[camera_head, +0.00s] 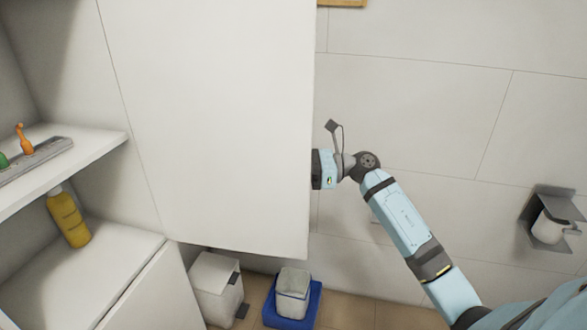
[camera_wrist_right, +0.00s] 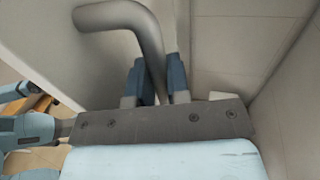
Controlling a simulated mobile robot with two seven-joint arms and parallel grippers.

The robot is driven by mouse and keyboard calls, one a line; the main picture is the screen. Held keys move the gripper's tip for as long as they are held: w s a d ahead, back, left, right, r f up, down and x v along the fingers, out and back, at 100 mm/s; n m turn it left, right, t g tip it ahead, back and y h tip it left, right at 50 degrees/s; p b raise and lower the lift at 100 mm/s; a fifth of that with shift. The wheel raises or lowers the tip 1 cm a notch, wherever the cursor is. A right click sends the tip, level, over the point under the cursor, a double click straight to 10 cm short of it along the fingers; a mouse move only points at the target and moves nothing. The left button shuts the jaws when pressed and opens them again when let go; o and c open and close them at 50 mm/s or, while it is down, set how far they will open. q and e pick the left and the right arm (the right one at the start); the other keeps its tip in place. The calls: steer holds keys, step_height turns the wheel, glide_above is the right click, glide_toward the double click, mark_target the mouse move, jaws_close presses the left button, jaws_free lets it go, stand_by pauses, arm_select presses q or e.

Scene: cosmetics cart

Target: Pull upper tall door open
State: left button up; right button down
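The upper tall door (camera_head: 215,120) is a plain white panel that stands swung open in the head view, with the cabinet's shelves exposed to its left. Its grey curved bar handle (camera_wrist_right: 125,14) shows in the right wrist view, on the door's far side. My right gripper (camera_wrist_right: 160,72) has its two dark blue fingers on either side of the handle bar, closed on it. In the head view my right arm reaches in from the lower right and its gripper is hidden behind the door's right edge. My left gripper is in neither view.
A white bin (camera_head: 217,285) and a blue box (camera_head: 314,309) are on the floor beneath the door. A paper holder (camera_head: 553,220) is on the right wall.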

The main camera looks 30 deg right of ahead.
mark_target(290, 186)
steer(key=shift+s+a+f, duration=0.1)
steer(key=shift+s+a, duration=0.1)
steer(key=shift+s, duration=0.05)
steer(key=s+a+b, duration=0.1)
steer(key=s+a, duration=0.3)
steer(key=shift+s, duration=0.3)
steer(key=c, duration=1.1)
jaws_free()
steer(key=shift+w, duration=0.1)
